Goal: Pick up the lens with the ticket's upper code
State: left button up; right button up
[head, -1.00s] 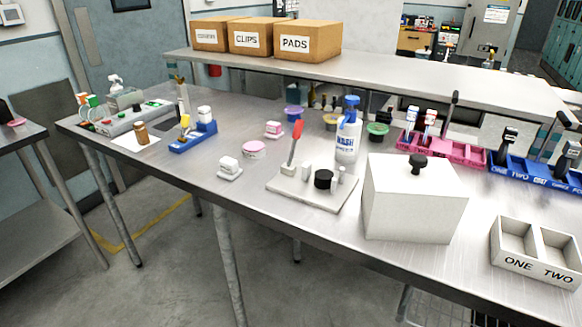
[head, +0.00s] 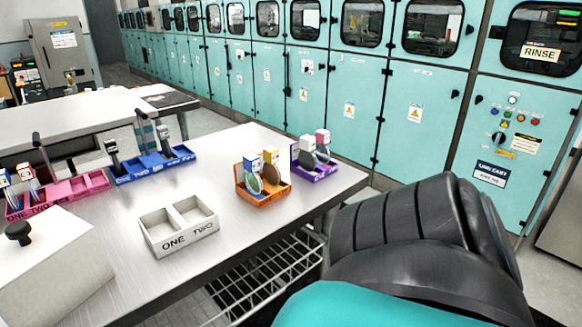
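An orange rack (head: 263,198) near the right end of the table holds a greenish round lens (head: 254,184) and a brown round lens (head: 271,176), with blue, white and yellow tops. A purple rack (head: 322,172) just behind it holds dark round lenses (head: 308,160) with white and pink tops. Codes on these pieces are too small to read. I cannot make out a ticket in this view. A black and teal part of my own arm fills the lower right, but neither gripper's fingers show.
A white two-bay tray marked ONE and TWO (head: 180,243) stands near the table's front edge. A white box with a black knob (head: 50,265) is at lower left. Blue (head: 150,168) and pink (head: 62,193) racks stand behind. Bare table lies between the tray and orange rack.

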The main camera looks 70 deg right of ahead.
aim_at(272, 173)
jog(key=z, duration=2)
jog(key=i+l, duration=0.15)
jog(key=l, duration=0.15)
jog(key=i+l, duration=0.15)
jog(key=l, duration=0.2)
jog(key=i+l+u, duration=0.1)
jog(key=i+l, duration=0.2)
jog(key=l, duration=0.35)
